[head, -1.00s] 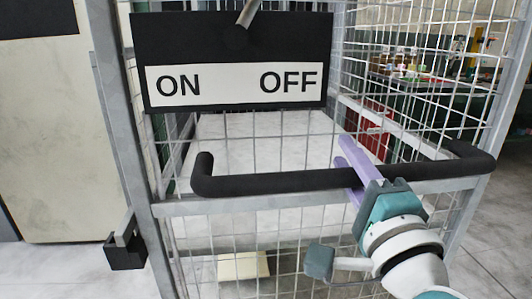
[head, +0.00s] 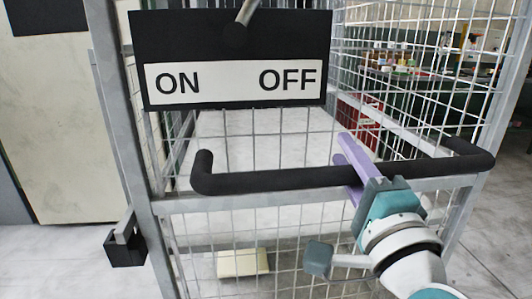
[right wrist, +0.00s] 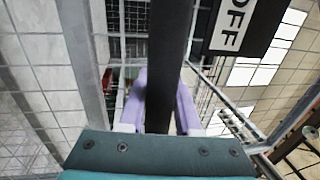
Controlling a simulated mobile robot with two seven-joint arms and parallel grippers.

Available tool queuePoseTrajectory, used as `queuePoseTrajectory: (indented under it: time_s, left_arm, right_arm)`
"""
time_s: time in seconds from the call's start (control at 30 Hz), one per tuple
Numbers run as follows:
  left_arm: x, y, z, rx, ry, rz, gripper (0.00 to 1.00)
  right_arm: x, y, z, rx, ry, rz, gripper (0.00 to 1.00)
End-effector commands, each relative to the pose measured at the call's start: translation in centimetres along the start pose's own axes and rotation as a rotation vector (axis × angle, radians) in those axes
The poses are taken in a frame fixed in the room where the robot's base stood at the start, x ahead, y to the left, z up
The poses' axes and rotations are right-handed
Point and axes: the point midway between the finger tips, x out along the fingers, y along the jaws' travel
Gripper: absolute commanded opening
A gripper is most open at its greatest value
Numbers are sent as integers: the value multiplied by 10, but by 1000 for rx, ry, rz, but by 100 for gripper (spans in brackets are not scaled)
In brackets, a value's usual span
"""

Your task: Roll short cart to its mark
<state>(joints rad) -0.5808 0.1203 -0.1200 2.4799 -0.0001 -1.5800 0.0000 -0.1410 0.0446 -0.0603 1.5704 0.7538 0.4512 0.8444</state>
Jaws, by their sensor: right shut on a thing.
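The cart is a grey wire-mesh cage (head: 250,205) with a black handle bar (head: 270,181) across its near side. My right gripper (head: 353,168) has its purple fingers around the handle, right of its middle. In the right wrist view the handle (right wrist: 170,65) runs between the two fingers, and the gripper (right wrist: 160,105) is shut on it. A black and white ON/OFF sign (head: 232,85) hangs on the cage above the handle, with a lever at its top. My left gripper is not in view. No floor mark can be made out.
A pale cabinet or door (head: 65,130) stands at the left. A red box (head: 365,125) and a dark green bench (head: 425,95) with small items lie beyond the mesh at the right. A pale block (head: 243,263) shows low through the mesh. Grey floor shows on both sides.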

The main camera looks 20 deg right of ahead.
Motion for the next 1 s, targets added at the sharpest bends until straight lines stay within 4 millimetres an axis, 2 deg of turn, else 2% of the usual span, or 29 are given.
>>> queuePoseTrajectory:
  time_s: [0.23,0.27,0.5,0.8,0.87,1.0]
  left_arm:
    - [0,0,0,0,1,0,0]
    - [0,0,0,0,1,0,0]
    - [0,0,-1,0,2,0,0]
    - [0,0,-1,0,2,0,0]
    - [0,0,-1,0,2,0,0]
    - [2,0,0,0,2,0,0]
  right_arm:
    - [1,-2,0,1,1,-4,0]
    - [1,-2,0,1,1,-4,36]
    - [0,0,0,1,0,-1,62]
    - [-4,1,0,0,0,1,62]
    - [-10,1,0,0,-1,3,62]
    - [-36,2,0,1,-2,5,62]
